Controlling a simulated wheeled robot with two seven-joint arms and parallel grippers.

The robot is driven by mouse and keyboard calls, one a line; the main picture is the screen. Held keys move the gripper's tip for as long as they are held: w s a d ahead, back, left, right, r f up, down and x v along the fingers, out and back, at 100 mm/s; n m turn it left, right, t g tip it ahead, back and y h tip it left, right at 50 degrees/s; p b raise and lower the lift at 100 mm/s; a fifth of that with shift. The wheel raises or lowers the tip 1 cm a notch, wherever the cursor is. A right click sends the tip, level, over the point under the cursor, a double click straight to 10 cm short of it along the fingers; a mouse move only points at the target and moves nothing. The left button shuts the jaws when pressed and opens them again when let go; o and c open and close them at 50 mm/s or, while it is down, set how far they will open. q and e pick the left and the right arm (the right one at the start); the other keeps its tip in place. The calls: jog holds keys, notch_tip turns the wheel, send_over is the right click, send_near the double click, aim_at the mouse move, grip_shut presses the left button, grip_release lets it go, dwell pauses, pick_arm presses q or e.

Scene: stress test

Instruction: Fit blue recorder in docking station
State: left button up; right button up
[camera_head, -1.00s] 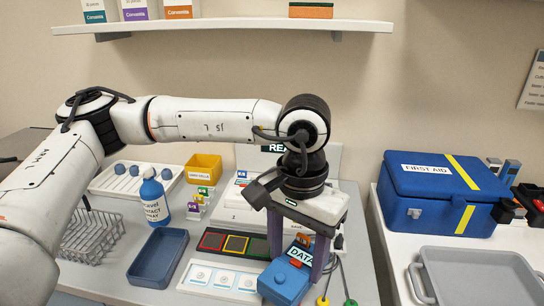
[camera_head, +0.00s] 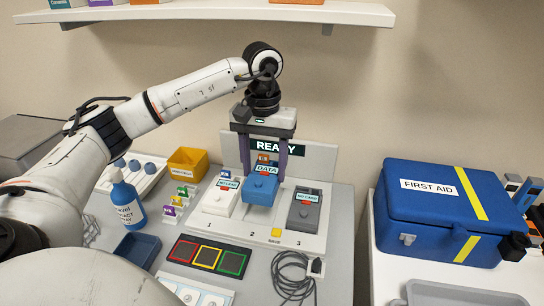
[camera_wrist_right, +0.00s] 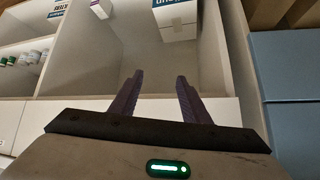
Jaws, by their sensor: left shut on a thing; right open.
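The blue recorder (camera_head: 261,191) has a DATA label and an orange card at its top. My left gripper (camera_head: 262,174) is shut on it, one purple finger on each side. The recorder is at the middle place, marked 2, of the white docking station (camera_head: 228,231). Whether it is seated or just above the slot I cannot tell. A white recorder (camera_head: 220,201) stands at the left place and a grey recorder (camera_head: 304,215) at the right, both with NO CARD labels. My right gripper (camera_wrist_right: 158,84) is open and empty in the right wrist view.
A READY panel (camera_head: 277,147) stands behind the station. In front lie a coiled dark cable (camera_head: 290,272) and a black panel with coloured squares (camera_head: 207,257). A blue first-aid case (camera_head: 420,220) is right.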

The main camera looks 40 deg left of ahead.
pick_arm(q)
jog(key=shift+w+a, duration=0.1)
jog(key=shift+a, duration=0.1)
jog(key=shift+f+b, duration=0.55)
jog(key=shift+f, duration=0.05)
notch_tip(320, 180, down, 4)
jog(key=b, duration=0.3)
jog(key=shift+f, duration=0.1)
dwell(0.6)
jog(key=shift+d+p, duration=0.1)
jog(key=shift+p, duration=0.25)
dwell(1.9)
jog(key=shift+f+b, duration=0.55)
jog(key=shift+f, duration=0.35)
dwell(1.7)
jog(key=o, duration=0.8)
